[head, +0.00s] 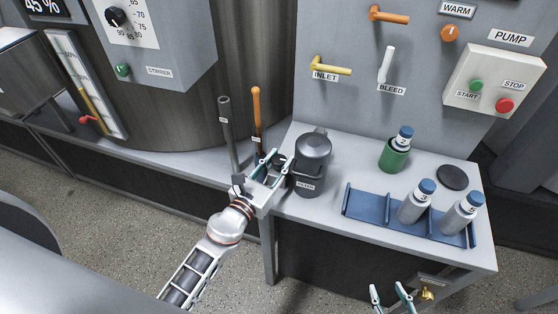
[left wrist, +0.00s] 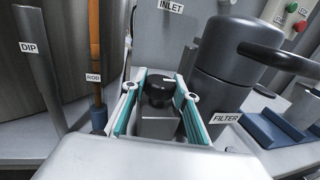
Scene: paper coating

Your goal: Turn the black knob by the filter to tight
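The filter (head: 312,150) is a dark grey lidded canister with a FILTER label, at the left end of the grey bench; it also shows in the left wrist view (left wrist: 228,70). The black knob (left wrist: 158,92), with a white mark on top, stands on a grey block just left of the filter. My left gripper (left wrist: 160,82) has its teal-padded fingers apart, one on each side of the knob; I see no clear contact. In the head view my left gripper (head: 275,161) partly hides the knob. My right gripper (head: 391,291) is open and empty at the bottom edge.
A grey DIP rod (head: 228,130) and an orange ROD (head: 257,115) stand close left of my left gripper. A blue rack (head: 375,208) with two bottles and a green holder (head: 394,156) with another stand to the right. A yellow INLET lever (head: 330,66) is on the panel behind.

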